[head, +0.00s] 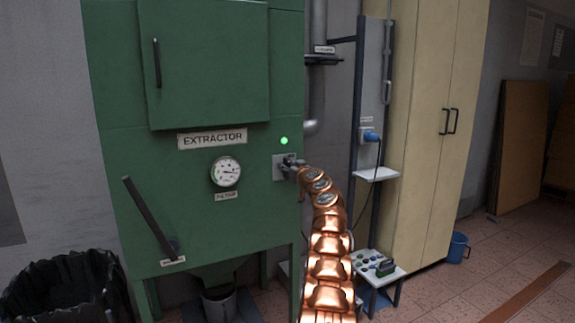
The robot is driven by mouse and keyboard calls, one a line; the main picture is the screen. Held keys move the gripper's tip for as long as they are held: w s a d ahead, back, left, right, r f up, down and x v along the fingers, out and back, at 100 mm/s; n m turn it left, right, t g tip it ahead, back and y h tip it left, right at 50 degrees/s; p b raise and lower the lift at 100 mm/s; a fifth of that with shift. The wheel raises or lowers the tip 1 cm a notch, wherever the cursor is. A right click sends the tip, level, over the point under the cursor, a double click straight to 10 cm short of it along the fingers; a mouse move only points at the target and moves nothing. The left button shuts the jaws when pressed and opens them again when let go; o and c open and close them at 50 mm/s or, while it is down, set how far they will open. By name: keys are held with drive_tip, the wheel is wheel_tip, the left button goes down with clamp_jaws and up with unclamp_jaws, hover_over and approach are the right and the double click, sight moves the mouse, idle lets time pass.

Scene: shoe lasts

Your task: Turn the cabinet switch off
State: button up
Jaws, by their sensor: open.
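The green extractor cabinet (200,70) fills the left half of the head view. A grey switch plate (279,166) is on its front, to the right of the round gauge. A small green lamp (284,141) is lit just above the plate. My gripper (289,163) is at the plate, at the end of my copper arm, and looks small and dark here. It covers most of the switch, so the lever's position is hidden. I cannot tell whether the fingers touch the switch. The gripper is open.
A black lever (150,217) slants across the cabinet's lower left front. A bin with a black liner (68,290) stands at lower left. To the right are a small white shelf (376,174), a low stand with a white top (374,268) and a beige cupboard (435,110).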

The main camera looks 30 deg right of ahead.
drive_tip(key=shift+w, duration=0.2)
drive_tip(key=shift+c, duration=0.4)
clamp_jaws()
